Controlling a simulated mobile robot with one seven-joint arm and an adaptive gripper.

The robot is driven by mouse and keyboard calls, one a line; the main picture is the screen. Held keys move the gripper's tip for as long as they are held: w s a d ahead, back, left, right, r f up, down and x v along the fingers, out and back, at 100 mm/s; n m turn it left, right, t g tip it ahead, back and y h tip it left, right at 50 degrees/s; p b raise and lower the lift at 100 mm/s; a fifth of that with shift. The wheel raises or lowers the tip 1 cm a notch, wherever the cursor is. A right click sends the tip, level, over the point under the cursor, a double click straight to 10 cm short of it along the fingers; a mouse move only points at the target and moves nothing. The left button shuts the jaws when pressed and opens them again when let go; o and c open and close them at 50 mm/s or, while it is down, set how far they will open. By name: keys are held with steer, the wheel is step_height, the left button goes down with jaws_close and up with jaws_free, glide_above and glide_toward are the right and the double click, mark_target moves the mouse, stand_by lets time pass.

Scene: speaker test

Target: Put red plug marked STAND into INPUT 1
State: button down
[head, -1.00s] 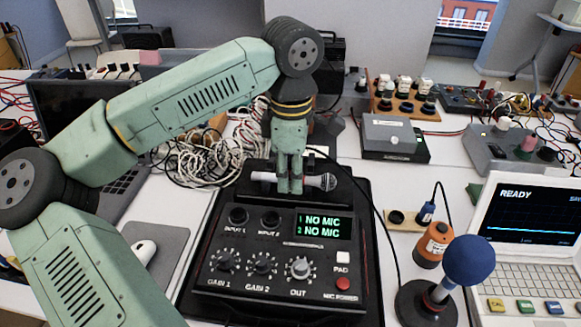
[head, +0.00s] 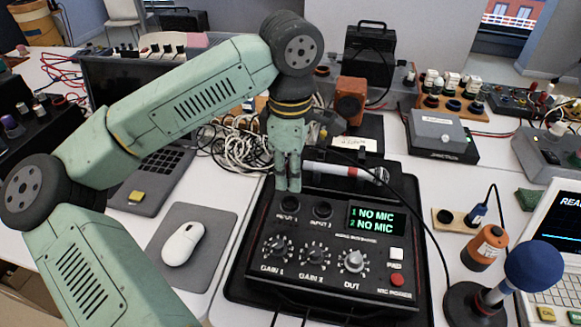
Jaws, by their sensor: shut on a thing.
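My gripper (head: 288,187) is shut, pointing down just behind and above the INPUT 1 socket (head: 290,203) on the black mixer box (head: 257,262). What it grips is hidden by the fingers. I cannot make out a red plug or a STAND mark. A dark cable (head: 415,198) runs from near the gripper to the right and down beside the box. The INPUT 2 socket (head: 323,209) is uncovered. The display (head: 376,219) reads NO MIC for both 1 and 2.
A microphone (head: 375,175) with a red band lies behind the sockets, close right of my gripper. A blue ball on a stand (head: 533,265) and an orange cylinder (head: 485,248) stand at right. A white mouse (head: 184,244) lies at left. Loose white cables (head: 240,150) lie behind.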

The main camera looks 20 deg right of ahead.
steer(key=shift+f+b, duration=0.75)
steer(key=shift+f, duration=0.85)
steer(key=shift+f+b, duration=0.7)
steer(key=shift+b, duration=0.1)
steer(key=shift+f+b, duration=0.2)
steer(key=shift+b, duration=0.15)
steer(key=c, duration=1.4)
jaws_free()
steer(key=shift+o, duration=0.2)
steer(key=shift+r, duration=0.15)
step_height(320, 180, up, 12)
steer(key=shift+f, duration=0.1)
